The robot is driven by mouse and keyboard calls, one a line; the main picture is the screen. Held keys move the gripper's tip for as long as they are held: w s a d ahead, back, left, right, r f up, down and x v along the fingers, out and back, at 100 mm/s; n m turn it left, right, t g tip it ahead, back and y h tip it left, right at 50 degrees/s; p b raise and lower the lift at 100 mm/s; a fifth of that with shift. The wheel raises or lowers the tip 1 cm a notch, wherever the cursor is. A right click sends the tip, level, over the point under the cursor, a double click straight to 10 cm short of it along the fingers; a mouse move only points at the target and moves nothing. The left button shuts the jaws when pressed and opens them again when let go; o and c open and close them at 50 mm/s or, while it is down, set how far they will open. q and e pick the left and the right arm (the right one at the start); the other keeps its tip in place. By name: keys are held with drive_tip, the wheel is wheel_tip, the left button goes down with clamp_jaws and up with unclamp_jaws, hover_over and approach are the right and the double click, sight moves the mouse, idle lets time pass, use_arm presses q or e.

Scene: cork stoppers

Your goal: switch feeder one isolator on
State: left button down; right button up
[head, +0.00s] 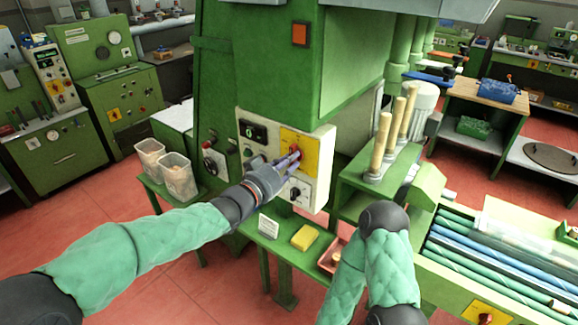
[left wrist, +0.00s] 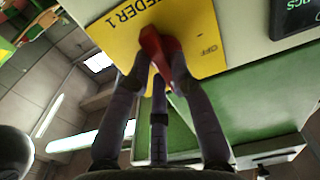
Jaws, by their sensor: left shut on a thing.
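The feeder one isolator is a red handle (head: 297,153) on a yellow plate (head: 305,143) on the pale control panel of the green machine. In the left wrist view the yellow plate (left wrist: 195,22) reads "FEEDER 1", with "OFF" printed near its edge. My left gripper (head: 291,160) reaches the plate from the lower left. In the left wrist view its fingers (left wrist: 165,75) are closed around the red handle (left wrist: 152,48). The fingers partly hide the handle, and I cannot tell its exact setting. My right arm bends at the lower middle; its gripper is out of view.
A black rotary knob (head: 295,192) sits just below the yellow plate, and a black display (head: 253,132) sits to its left. Below are a bench with a yellow block (head: 305,237) and a small sign (head: 268,226). Clear bins (head: 178,176) stand left; wooden-handled tools (head: 380,145) stand right.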

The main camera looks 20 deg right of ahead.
use_arm(q)
drive_tip(key=shift+f, duration=0.15)
idle(0.3)
drive_tip(key=c, duration=1.1)
unclamp_jaws()
drive_tip(key=shift+a, duration=0.1)
drive_tip(key=v, duration=1.2)
